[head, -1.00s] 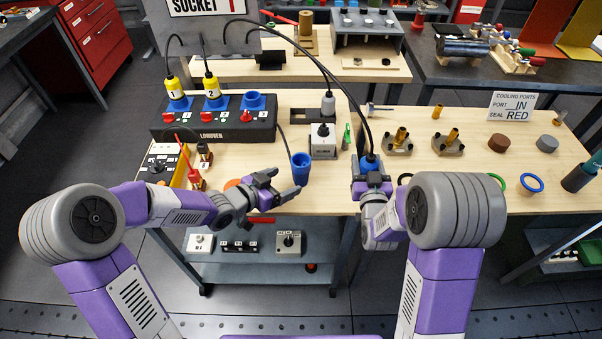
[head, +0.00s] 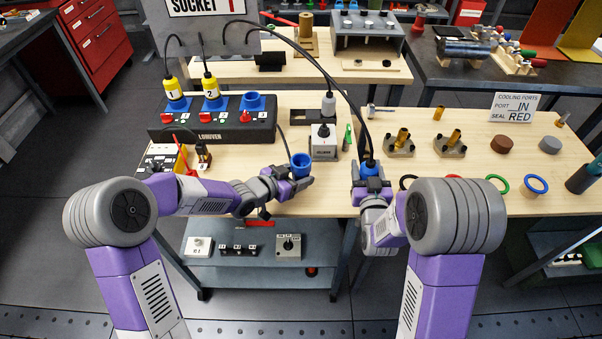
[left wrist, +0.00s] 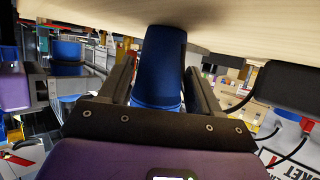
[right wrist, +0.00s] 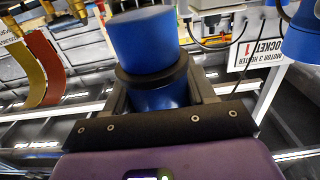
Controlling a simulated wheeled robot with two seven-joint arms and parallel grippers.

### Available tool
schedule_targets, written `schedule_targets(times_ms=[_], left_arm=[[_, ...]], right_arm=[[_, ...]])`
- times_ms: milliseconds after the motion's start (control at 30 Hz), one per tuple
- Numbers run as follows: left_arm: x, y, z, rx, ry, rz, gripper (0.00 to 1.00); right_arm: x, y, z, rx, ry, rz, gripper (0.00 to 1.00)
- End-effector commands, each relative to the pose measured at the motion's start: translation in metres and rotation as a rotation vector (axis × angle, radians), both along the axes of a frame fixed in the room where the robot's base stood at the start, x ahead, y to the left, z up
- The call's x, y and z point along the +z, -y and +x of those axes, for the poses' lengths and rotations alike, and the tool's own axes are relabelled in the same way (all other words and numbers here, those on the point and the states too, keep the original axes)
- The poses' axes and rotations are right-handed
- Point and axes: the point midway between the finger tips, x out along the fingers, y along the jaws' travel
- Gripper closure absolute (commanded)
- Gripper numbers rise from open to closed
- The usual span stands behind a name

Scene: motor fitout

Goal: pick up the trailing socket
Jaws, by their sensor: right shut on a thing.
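The trailing socket, a blue cup-shaped piece (head: 300,161), stands upright near the front edge of the bench, with a black cable behind it. My left gripper (head: 291,182) is at the socket. In the left wrist view the socket (left wrist: 160,60) is between the two fingers, which look spread with slight gaps beside it; contact is hard to judge. My right gripper (head: 370,178) is shut on a blue plug (head: 370,167) with a black cable rising from it. The plug (right wrist: 148,42) with its dark ring fills the right wrist view between the fingers.
A black socket box (head: 215,120) with yellow plugs 1 and 2 stands behind on the left. A grey-white box (head: 324,142) stands just behind the socket. Brass fittings (head: 400,144) and coloured rings (head: 498,183) lie on the right of the bench (head: 470,192).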

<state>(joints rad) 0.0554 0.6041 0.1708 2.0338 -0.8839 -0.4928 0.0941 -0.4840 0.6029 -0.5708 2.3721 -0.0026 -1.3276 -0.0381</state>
Motion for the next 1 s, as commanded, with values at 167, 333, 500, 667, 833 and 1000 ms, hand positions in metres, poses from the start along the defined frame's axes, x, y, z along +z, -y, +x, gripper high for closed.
schedule_targets(times_ms=[167, 333, 500, 667, 833, 1000], left_arm=[[0.0, 0.0, 0.0, 0.0, 0.0, 0.0, 0.65], [0.001, 0.0, 0.0, 0.0, 0.003, -0.001, 0.8], [0.003, 0.0, 0.0, 0.0, 0.003, -0.001, 0.8], [0.026, 0.0, 0.001, 0.001, 0.007, -0.002, 0.8], [0.063, 0.0, 0.001, 0.001, 0.007, -0.002, 0.8], [0.09, 0.0, 0.001, 0.001, 0.004, -0.003, 0.8]], right_arm=[[0.001, 0.0, 0.0, 0.0, 0.001, 0.0, 0.81], [0.0, 0.0, 0.0, 0.0, 0.001, 0.0, 0.81], [0.002, 0.0, 0.0, 0.0, 0.001, 0.0, 0.81], [0.011, 0.0, 0.0, 0.0, 0.001, 0.0, 0.81], [0.028, 0.0, 0.0, 0.0, 0.002, 0.0, 0.81], [0.041, 0.0, 0.0, 0.0, 0.002, 0.0, 0.81]])
